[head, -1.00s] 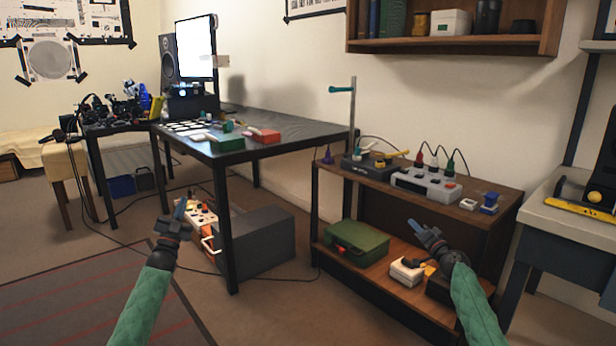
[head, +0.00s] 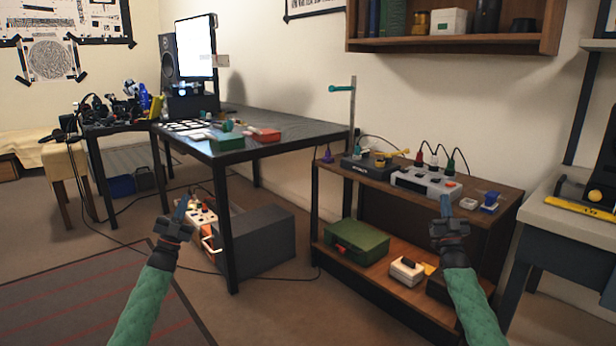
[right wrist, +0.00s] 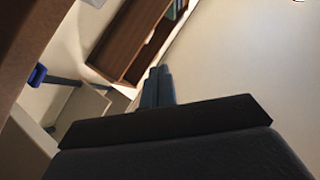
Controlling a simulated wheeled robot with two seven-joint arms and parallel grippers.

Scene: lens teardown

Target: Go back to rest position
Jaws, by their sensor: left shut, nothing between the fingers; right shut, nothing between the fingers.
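My left gripper (head: 181,207) is shut and empty, pointing up over the floor in front of the black table. My right gripper (head: 446,205) is shut and empty, pointing up in front of the brown shelf unit in the head view. In the right wrist view its fingers (right wrist: 158,87) are together, with nothing between them. Both forearms rise in green sleeves from the bottom of the head view.
The black table (head: 290,131) holds a green and a red box. The brown shelf unit (head: 395,305) carries devices with cables on top and a green case (head: 357,243) below. A grey workbench (head: 560,222) stands at the right.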

